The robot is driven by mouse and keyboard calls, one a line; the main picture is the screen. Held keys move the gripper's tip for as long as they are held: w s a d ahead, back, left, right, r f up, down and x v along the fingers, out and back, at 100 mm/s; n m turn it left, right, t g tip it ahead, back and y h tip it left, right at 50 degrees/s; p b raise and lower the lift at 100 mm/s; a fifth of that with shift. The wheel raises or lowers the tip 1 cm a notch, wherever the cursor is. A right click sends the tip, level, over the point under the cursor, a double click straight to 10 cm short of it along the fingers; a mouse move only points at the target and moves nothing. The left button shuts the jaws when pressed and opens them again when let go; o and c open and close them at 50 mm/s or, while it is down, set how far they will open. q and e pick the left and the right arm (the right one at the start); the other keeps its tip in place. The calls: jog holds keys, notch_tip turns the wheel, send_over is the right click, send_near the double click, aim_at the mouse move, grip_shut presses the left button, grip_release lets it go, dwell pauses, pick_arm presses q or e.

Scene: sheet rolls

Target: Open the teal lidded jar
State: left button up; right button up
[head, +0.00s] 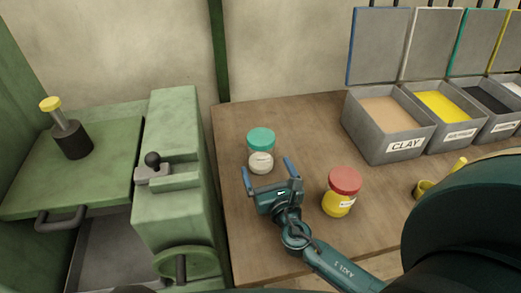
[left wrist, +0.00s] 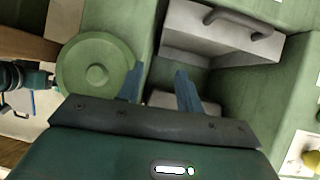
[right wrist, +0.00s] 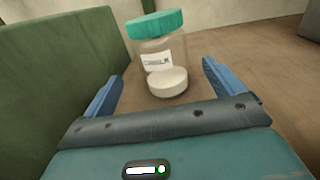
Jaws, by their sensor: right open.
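The teal lidded jar (head: 261,137) stands upright on the wooden table, its lid on. It is clear, with a label and something white at its bottom. In the right wrist view the jar (right wrist: 160,48) is straight ahead, beyond the fingertips. My right gripper (head: 271,179) is open and empty, just on the near side of the jar, with its fingers apart; the fingers also show in the right wrist view (right wrist: 157,85).
A red-lidded jar (head: 343,190) with yellow contents stands right of my right gripper. Open grey bins (head: 390,140) line the back right. The green machine (head: 172,210) with a handwheel (head: 187,262) borders the table's left edge.

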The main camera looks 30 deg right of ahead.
aim_at(261, 136)
jog(key=shift+w+d+f, duration=0.1)
jog(key=shift+w+d, duration=0.15)
jog(key=shift+w, duration=0.9)
jog(key=shift+w+d+f, duration=0.1)
jog(key=shift+w+d, duration=0.15)
jog(key=shift+w, duration=0.95)
jog(key=shift+w+d, duration=0.25)
jog(key=shift+w, duration=0.9)
pick_arm(q)
jog(key=shift+a, duration=0.1)
pick_arm(e)
jog(key=shift+c, duration=0.4)
